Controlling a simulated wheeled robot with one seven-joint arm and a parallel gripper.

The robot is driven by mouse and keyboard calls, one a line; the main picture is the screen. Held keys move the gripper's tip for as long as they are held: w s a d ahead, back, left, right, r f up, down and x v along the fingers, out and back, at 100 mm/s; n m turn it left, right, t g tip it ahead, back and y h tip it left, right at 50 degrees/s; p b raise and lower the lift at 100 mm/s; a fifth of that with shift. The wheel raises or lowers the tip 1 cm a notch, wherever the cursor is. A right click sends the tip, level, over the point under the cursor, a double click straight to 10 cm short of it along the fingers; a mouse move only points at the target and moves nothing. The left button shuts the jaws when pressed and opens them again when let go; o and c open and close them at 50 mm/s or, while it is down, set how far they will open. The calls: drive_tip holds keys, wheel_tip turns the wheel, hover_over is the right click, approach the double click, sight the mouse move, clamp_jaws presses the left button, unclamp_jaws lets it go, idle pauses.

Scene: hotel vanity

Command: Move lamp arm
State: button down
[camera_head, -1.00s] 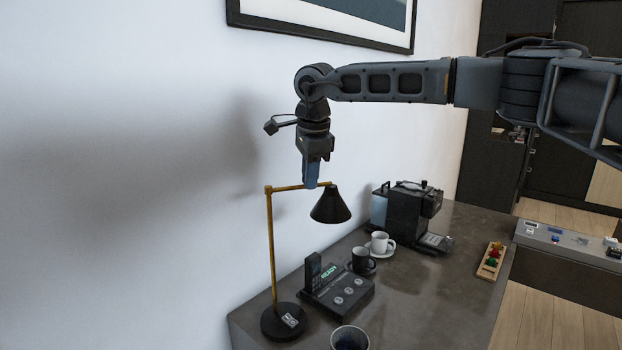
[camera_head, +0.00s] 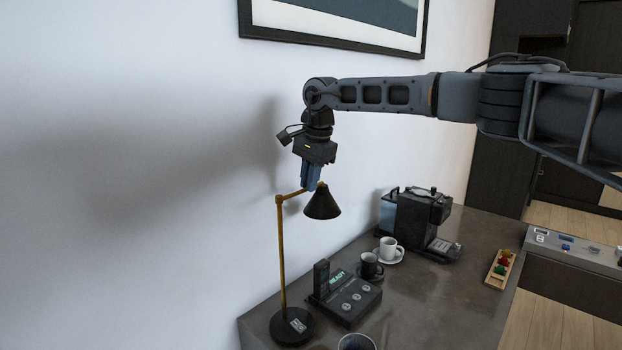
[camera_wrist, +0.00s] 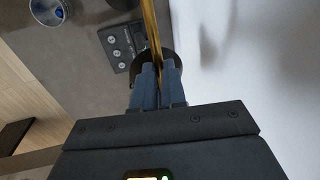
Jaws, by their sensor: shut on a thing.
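A desk lamp stands at the near left of the counter, with a round black base (camera_head: 291,327), a thin brass post (camera_head: 282,255) and a black cone shade (camera_head: 322,203). Its short brass arm (camera_head: 291,195) runs from the post top to the shade. My gripper (camera_head: 311,187) points down from above and is shut on the lamp arm close to the shade; the fingers hide part of the arm. In the wrist view, the two fingers (camera_wrist: 160,88) close around a brass rod (camera_wrist: 153,35), and the black shade (camera_wrist: 139,66) shows partly behind them.
A black phone-like device (camera_head: 344,298) sits beside the lamp base. A dark mug (camera_head: 370,267), a white cup (camera_head: 390,249) on a saucer and a coffee machine (camera_head: 418,220) stand further back. A cup (camera_head: 357,342) is at the front edge. A framed picture (camera_head: 335,27) hangs on the wall.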

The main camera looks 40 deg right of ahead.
drive_tip(key=shift+w+r, duration=0.1)
drive_tip(key=c, duration=1.2)
unclamp_jaws()
drive_tip(key=shift+s+r+b, duration=0.2)
drive_tip(key=shift+s+r, duration=0.05)
drive_tip(key=shift+r, duration=1)
drive_tip(key=shift+s+r+b, duration=0.15)
drive_tip(key=shift+s+r, duration=0.15)
drive_tip(key=shift+r, duration=0.95)
drive_tip(key=shift+s+r+b, duration=0.2)
drive_tip(key=shift+s+r, duration=0.05)
drive_tip(key=shift+r, duration=1)
